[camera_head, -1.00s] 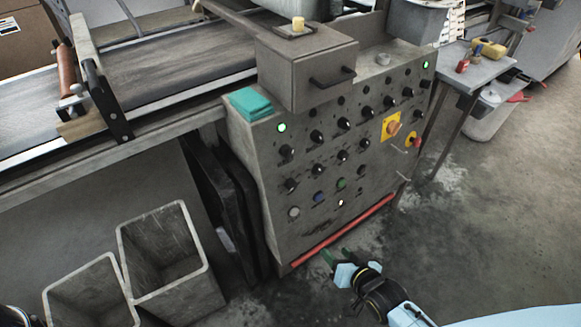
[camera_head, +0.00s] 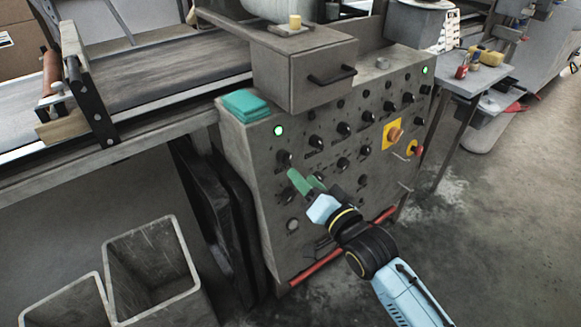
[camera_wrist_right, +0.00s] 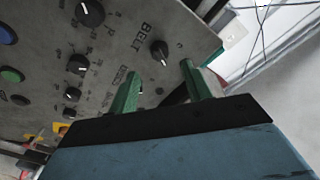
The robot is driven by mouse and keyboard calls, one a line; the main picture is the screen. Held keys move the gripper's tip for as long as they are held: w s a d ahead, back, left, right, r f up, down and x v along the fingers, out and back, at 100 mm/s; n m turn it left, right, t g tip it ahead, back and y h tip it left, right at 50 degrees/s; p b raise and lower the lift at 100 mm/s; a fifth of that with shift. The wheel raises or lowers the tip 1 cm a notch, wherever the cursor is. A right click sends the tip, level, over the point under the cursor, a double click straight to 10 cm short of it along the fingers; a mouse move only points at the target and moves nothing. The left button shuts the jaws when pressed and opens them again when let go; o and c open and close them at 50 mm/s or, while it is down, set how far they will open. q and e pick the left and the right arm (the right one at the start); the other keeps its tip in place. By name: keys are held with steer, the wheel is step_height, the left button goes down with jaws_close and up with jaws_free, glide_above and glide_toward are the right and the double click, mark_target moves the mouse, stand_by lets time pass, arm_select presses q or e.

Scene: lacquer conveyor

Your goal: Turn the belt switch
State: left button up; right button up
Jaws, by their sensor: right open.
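The belt switch is a black knob with a white mark, beside the printed word BELT in the right wrist view (camera_wrist_right: 159,52). It appears to be the upper-left knob on the grey control panel in the head view (camera_head: 284,157). My right gripper (camera_head: 302,178) is in front of the panel, its green fingers just below that knob. In the right wrist view, the two fingers (camera_wrist_right: 160,68) are open and empty, with the knob beyond and between their tips. I cannot tell whether they touch the panel. My left gripper is not in view.
The panel (camera_head: 262,200) carries several other knobs, coloured buttons and an orange switch on a yellow plate (camera_head: 394,134). A grey drawer box (camera_head: 300,75) juts out above. A teal pad (camera_head: 247,105) lies on the panel's top left. Two bins (camera_head: 150,265) stand at lower left.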

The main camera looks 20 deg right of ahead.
mark_target(289, 162)
steer(key=b+x, duration=0.1)
steer(key=x, duration=0.4)
steer(key=shift+w, duration=0.2)
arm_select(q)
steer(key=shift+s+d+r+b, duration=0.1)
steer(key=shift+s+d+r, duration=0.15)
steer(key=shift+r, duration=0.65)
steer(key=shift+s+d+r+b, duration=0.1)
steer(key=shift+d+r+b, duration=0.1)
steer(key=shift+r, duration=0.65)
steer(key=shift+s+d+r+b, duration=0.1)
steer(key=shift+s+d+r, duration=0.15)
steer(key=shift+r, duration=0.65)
arm_select(e)
steer(key=shift+w+a, duration=0.2)
steer(key=shift+w, duration=0.45)
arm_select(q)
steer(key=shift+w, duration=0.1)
arm_select(e)
steer(key=c, duration=1)
